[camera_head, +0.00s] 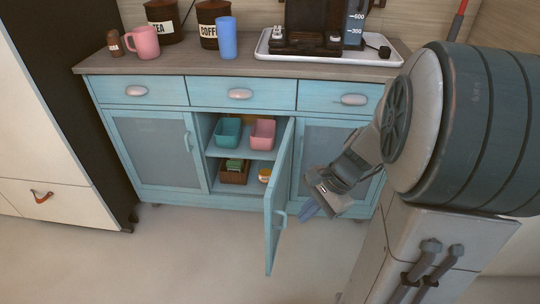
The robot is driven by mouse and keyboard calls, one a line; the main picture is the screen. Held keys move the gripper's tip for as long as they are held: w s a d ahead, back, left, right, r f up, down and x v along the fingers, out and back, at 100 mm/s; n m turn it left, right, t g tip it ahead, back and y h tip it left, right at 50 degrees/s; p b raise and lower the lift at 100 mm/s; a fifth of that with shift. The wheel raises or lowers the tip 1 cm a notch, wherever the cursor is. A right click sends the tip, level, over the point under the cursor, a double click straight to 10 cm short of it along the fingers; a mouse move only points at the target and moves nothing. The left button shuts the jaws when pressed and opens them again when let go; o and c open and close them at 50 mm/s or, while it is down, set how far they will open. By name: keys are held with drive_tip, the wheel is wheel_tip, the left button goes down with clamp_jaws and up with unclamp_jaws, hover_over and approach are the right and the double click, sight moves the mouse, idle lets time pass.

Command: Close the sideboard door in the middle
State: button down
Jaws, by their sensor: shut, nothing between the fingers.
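The blue sideboard (178,209) stands against the back wall. Its middle door (279,200) is open and swings out toward me, hinged on the right side of the middle compartment. A light blue handle (282,220) sits on the door near its free edge. My gripper (309,207) is shut and empty, just to the right of the open door and in front of the right door (330,150). I cannot tell whether it touches the middle door. The left door (150,150) and the right door are shut.
A teal bin (228,131) and a pink bin (263,134) are on the upper shelf inside. A brown basket (234,174) is below. A white tray (275,57), cups and canisters stand on top. A tall white cabinet (45,130) is at the left. Floor in front is clear.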

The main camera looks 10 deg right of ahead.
sight(273, 203)
drive_tip(key=w+d+r+m+t+y+p, duration=0.2)
drive_tip(key=w+d+m+t+p, duration=0.15)
drive_tip(key=d+m, duration=0.45)
drive_tip(key=shift+m, duration=0.7)
drive_tip(key=b+x, duration=0.1)
drive_tip(key=x, duration=0.3)
drive_tip(key=a+r+b+x, duration=0.1)
drive_tip(key=b+x, duration=0.1)
drive_tip(key=x, duration=0.2)
drive_tip(key=w+r+b+x, duration=0.1)
drive_tip(key=x, duration=0.4)
drive_tip(key=shift+a+f+b, duration=0.1)
drive_tip(key=shift+a+b, duration=0.2)
drive_tip(key=shift+a, duration=0.05)
drive_tip(key=shift+w+a, duration=0.3)
drive_tip(key=shift+a, duration=0.25)
